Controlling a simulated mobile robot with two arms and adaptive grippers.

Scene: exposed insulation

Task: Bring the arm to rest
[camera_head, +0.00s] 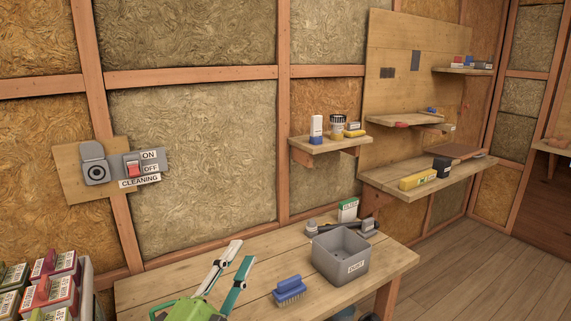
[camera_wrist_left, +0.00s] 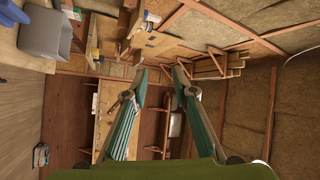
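My left gripper (camera_head: 242,252) has a green body and two fingers with teal pads. It is raised in front of the wooden workbench (camera_head: 150,291) at the lower middle of the head view. Its fingers are spread apart with nothing between them. In the left wrist view the same gripper (camera_wrist_left: 161,72) is open and empty, with both fingers reaching into free air. My right gripper shows in neither view.
On the workbench are a blue brush (camera_head: 289,291) and a grey dust bin (camera_head: 341,257). A cleaning switch (camera_head: 134,166) is on the wall at left. Boxed items (camera_head: 55,265) stand at lower left. Shelves (camera_head: 330,146) line the wall. The floor at right is clear.

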